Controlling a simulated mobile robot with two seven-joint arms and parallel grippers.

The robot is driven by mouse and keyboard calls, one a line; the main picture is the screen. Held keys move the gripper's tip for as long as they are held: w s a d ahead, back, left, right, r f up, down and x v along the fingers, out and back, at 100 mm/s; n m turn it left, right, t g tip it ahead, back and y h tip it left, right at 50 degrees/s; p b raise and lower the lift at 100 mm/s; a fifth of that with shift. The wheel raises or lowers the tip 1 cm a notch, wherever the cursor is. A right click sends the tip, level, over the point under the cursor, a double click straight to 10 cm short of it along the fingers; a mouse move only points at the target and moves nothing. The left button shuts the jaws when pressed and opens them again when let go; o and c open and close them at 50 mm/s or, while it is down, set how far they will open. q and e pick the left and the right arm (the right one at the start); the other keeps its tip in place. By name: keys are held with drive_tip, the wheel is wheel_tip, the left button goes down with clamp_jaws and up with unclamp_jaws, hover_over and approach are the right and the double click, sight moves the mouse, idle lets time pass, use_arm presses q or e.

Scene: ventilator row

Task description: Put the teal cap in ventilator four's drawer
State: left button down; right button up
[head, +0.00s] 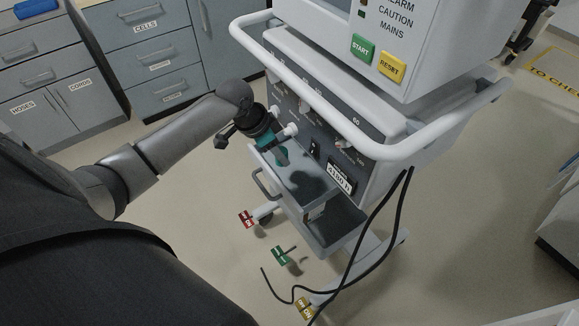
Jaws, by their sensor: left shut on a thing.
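My left gripper (270,143) is shut on the teal cap (264,140), just over the back left of an open drawer. Little of the cap shows past the dark gripper. The drawer (264,177) is grey with a handle on its near left side. It is pulled out from the dark front panel of a white ventilator (465,104). A teal patch also shows lower, at the drawer's back corner; I cannot tell whether it belongs to the cap. No ventilator number is readable. My right gripper is not in view.
A white rail (340,136) runs around the ventilator above the drawer. Black cables (385,220) hang at its right. Red (247,219), green (280,255) and yellow (305,309) tags show low down. Grey cabinets (150,50) stand behind. Floor at lower right is clear.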

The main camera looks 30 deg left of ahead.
sight(285, 149)
use_arm(q)
drive_tip(key=shift+w+d+f+b, duration=0.25)
drive_tip(key=shift+w+d+f, duration=0.15)
drive_tip(key=shift+w, duration=0.2)
drive_tip(key=shift+w+d+f+b, duration=0.25)
drive_tip(key=shift+w+f, duration=0.15)
drive_tip(key=shift+w, duration=0.15)
drive_tip(key=shift+f, duration=0.4)
wheel_tip(285, 149, down, 5)
drive_tip(key=shift+w+r+b, duration=0.1)
drive_tip(key=shift+w+b, duration=0.05)
drive_tip(key=shift+b, duration=0.9)
drive_tip(key=shift+r, duration=0.1)
